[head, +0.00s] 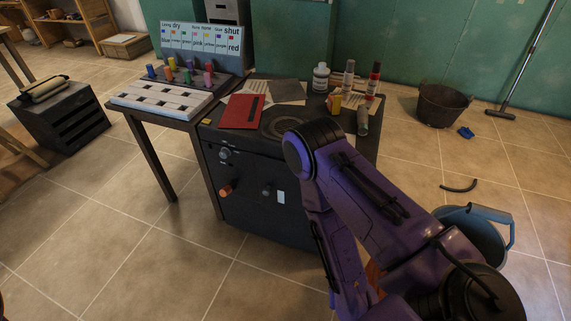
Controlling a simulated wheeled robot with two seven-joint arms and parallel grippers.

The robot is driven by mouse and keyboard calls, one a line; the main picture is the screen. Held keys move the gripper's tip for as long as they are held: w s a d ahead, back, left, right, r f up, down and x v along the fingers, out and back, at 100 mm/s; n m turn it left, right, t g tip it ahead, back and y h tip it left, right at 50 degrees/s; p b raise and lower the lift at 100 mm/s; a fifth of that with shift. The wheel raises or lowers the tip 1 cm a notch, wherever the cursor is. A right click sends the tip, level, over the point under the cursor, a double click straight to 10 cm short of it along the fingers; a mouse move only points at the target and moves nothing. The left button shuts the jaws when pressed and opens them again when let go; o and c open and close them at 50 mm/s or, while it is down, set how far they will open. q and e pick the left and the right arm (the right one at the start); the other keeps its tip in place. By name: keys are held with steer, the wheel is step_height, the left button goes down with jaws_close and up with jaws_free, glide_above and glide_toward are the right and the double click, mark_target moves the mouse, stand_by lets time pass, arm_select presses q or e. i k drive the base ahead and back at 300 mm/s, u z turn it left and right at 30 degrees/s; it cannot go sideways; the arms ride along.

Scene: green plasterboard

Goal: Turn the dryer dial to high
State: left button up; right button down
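A black box-shaped unit (245,172), which looks like the dryer, stands at the front of the dark table, with a round ringed plate (279,124) on top. Its front has a grey dial (225,153) at the upper left, an orange knob (225,191) below, and a small dark knob (266,191) with a white label (281,197) beside it. The dial's setting is too small to read. My purple right arm crosses in front of the unit's right side and hides part of it. Neither gripper is in view.

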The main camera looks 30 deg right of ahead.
mark_target(225, 152)
steer(key=z, duration=0.3)
steer(key=i, duration=1.05)
steer(key=z, duration=0.25)
